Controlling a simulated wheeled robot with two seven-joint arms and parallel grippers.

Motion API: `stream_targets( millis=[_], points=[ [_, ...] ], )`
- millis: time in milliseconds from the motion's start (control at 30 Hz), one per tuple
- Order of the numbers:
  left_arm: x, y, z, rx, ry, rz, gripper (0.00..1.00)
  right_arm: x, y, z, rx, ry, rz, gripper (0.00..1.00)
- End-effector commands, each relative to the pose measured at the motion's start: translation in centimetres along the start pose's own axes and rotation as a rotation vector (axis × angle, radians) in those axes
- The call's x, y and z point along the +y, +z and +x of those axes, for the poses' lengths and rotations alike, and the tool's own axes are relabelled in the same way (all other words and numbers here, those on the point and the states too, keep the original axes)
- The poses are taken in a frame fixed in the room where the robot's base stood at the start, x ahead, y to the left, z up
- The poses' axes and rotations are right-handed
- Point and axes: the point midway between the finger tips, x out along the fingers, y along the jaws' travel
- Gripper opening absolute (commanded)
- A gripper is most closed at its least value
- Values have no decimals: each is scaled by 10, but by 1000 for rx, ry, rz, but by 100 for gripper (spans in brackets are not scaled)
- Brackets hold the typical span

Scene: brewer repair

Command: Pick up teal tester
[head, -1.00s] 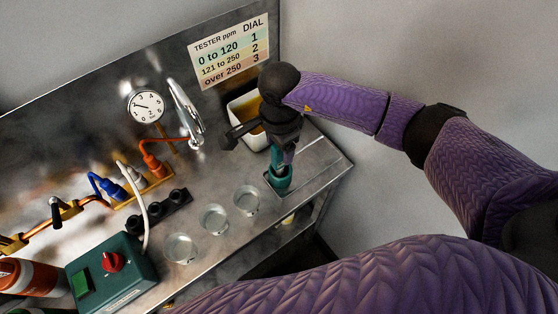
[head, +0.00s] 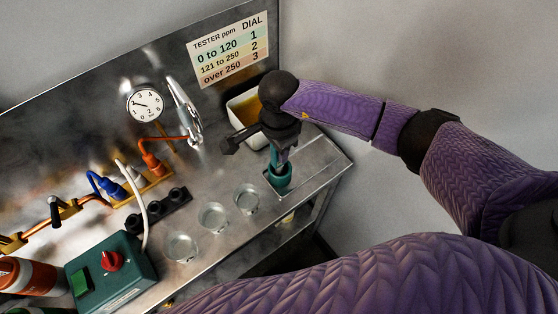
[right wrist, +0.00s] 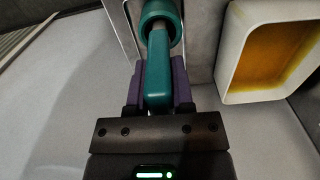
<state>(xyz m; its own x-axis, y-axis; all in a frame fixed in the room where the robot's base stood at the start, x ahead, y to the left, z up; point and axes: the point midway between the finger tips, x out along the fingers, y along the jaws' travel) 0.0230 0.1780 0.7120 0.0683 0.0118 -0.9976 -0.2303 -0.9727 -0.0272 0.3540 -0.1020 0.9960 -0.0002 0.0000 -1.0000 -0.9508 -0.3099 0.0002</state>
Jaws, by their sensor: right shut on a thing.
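The teal tester (right wrist: 158,75) stands in a teal holder (head: 279,181) near the right end of the metal counter. My right gripper (head: 279,152) comes down on it from above and is shut on its upper part. In the right wrist view the purple fingers of my right gripper (right wrist: 158,88) press on both sides of the tester's teal handle. The tester's far end is inside the round teal holder (right wrist: 160,14). In the head view the gripper hides most of the tester. My left gripper is not in view.
A white tub (head: 243,108) with amber liquid stands right behind the gripper and shows beside it in the right wrist view (right wrist: 233,60). Several glass cups (head: 213,217) line the counter's front. A teal dial box (head: 110,270) is at left. A chart (head: 228,50) hangs behind.

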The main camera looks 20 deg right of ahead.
Motion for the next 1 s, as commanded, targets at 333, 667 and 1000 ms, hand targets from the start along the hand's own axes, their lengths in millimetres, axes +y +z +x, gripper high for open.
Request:
stream_targets(
  millis=[333, 667, 1000],
  points=[
    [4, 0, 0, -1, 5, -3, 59, 0, 0, 0, 0, 0, 0, 0],
    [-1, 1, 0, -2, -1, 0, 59, 0, 0, 0, 0, 0, 0, 0],
    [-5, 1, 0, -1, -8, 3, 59, 0, 0, 0, 0, 0, 0, 0]
  ],
)
